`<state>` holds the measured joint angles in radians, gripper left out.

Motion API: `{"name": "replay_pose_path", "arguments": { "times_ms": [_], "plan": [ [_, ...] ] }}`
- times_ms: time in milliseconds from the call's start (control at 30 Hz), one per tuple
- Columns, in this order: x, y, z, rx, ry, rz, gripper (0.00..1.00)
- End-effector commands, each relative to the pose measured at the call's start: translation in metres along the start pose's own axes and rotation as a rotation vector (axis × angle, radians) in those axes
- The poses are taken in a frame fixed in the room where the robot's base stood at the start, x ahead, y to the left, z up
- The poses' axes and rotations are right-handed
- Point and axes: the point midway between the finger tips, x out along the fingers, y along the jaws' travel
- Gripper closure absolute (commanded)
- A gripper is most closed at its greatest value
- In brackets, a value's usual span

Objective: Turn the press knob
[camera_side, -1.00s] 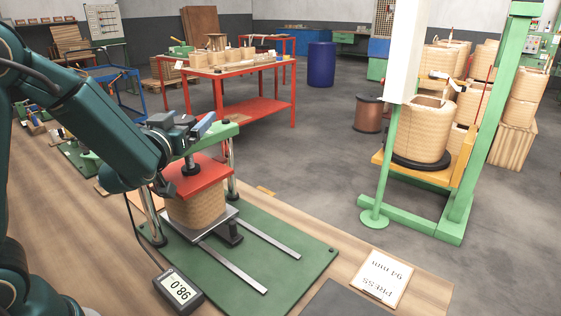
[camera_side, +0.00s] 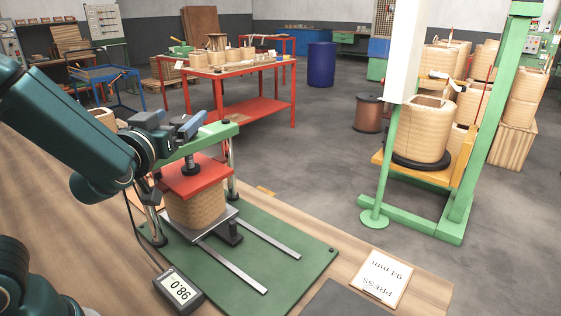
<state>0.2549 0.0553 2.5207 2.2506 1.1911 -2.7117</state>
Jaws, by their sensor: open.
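The press stands on a green base plate (camera_side: 285,262), with a green crossbar (camera_side: 216,134) on metal posts. Its red pressing plate (camera_side: 193,178) rests on a tan wound coil (camera_side: 196,212). A dark screw end (camera_side: 190,167) shows between crossbar and plate. My gripper (camera_side: 172,124) is open, at the top of the press beside the left part of the crossbar. The knob cannot be made out; my gripper and wrist cover that area, so I cannot tell whether the fingers surround it. The display (camera_side: 180,288) reads 98.0. A card (camera_side: 381,277) reads "PRESS 94 mm", upside down.
A green frame (camera_side: 480,130) with a large coil (camera_side: 424,130) stands at the right. A red table (camera_side: 262,108) with small coils and a blue barrel (camera_side: 321,64) stand behind. A cable runs down to the display at the press's left.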

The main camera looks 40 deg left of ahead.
Motion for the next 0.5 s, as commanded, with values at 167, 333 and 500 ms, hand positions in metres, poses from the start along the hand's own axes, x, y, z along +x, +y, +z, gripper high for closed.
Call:
{"name": "replay_pose_path", "arguments": {
  "times_ms": [167, 333, 500],
  "plan": [
    [0.000, -0.001, -0.035, -0.013, 0.010, -0.001, 0.06],
    [0.000, -0.001, -0.062, -0.011, 0.008, -0.001, 0.06],
    [0.000, -0.001, -0.085, -0.009, 0.005, -0.001, 0.06]
  ]
}}
